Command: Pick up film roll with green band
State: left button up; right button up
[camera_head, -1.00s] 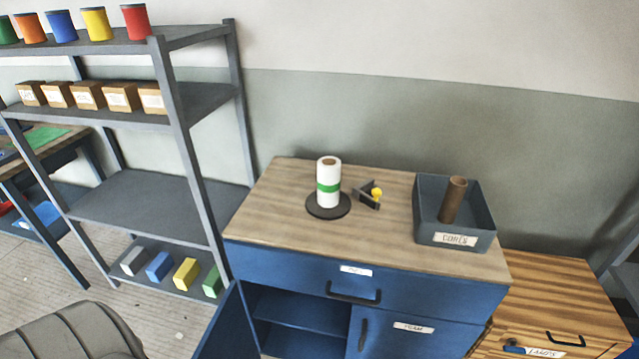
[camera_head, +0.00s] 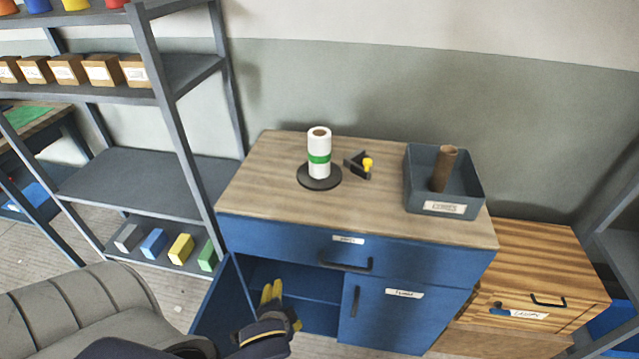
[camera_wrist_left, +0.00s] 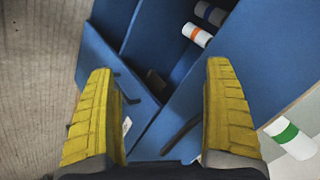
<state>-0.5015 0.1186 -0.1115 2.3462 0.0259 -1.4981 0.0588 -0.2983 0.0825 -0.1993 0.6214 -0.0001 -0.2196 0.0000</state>
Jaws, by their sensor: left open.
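The white film roll with green band (camera_head: 319,146) stands upright on a round dark base (camera_head: 320,178) on the wood-topped blue cabinet. A white roll with a green band (camera_wrist_left: 290,138) also shows at the right edge of the left wrist view. My left gripper (camera_head: 271,291), with yellow fingers, is low in front of the cabinet's open compartment, below and apart from the roll. In the left wrist view its fingers (camera_wrist_left: 160,68) are spread with nothing between them. A white roll with an orange band (camera_wrist_left: 196,34) lies beyond the fingers there. My right gripper is out of view.
A dark holder with a yellow knob (camera_head: 360,165) is just right of the roll. A grey bin (camera_head: 443,207) holding a brown tube (camera_head: 444,170) stands farther right. The open cabinet door (camera_head: 224,308) is beside my left gripper. The left front of the top is clear.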

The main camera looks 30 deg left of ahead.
pick_arm(q)
jog(key=w+a+r+n+t+y, duration=0.1)
jog(key=w+a+r+n+t, duration=0.15)
jog(key=w+r, duration=0.6)
jog(key=w+a+r+n+t, duration=0.15)
jog(key=w+r+n, duration=0.35)
jog(key=r, duration=0.6)
jog(key=n+t, duration=0.2)
jog(key=n, duration=0.1)
send_near(317, 146)
jog(key=x, duration=0.7)
jog(key=shift+w+f, duration=0.2)
jog(key=shift+w, duration=0.15)
jog(key=shift+x, duration=3)
jog(key=shift+a, duration=0.1)
jog(key=shift+r, duration=0.1)
jog(key=c, duration=1.7)
